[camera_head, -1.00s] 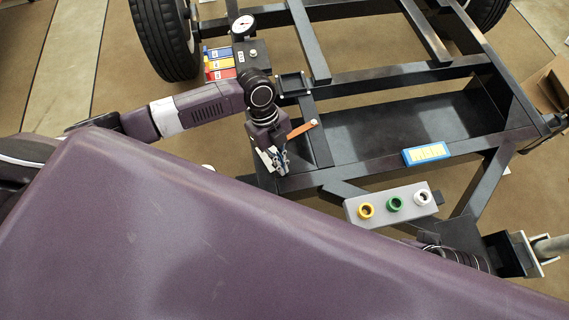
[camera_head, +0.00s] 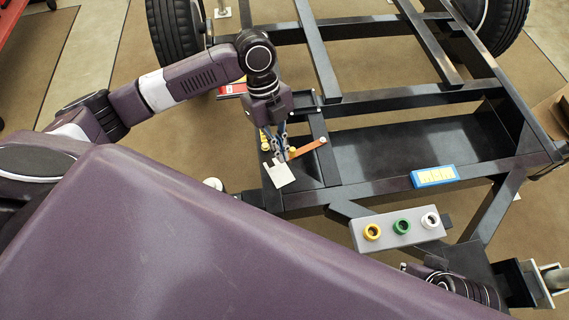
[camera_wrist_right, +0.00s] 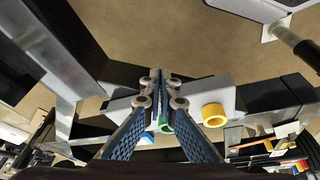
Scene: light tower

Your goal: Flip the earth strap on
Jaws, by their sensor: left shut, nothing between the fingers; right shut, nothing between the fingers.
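An orange strap-like bar (camera_head: 309,147), which I take to be the earth strap, lies slanted on the black frame (camera_head: 328,172) in the head view. A pale peg shows at its right end. My left gripper (camera_head: 281,157) is shut and empty at the strap's left end; I cannot tell whether it touches it. A white notched plate (camera_head: 280,175) lies just below the fingertips. My right gripper (camera_wrist_right: 160,77) is shut and empty in the right wrist view, in front of a grey box (camera_wrist_right: 207,95). Its fingertips are not clear in the head view.
The grey box (camera_head: 386,233) with yellow, green and white sockets stands in front of the frame, near my right arm. A blue-and-yellow block (camera_head: 434,177) sits on the frame's front rail. My left arm hides most of the coloured blocks at the back left.

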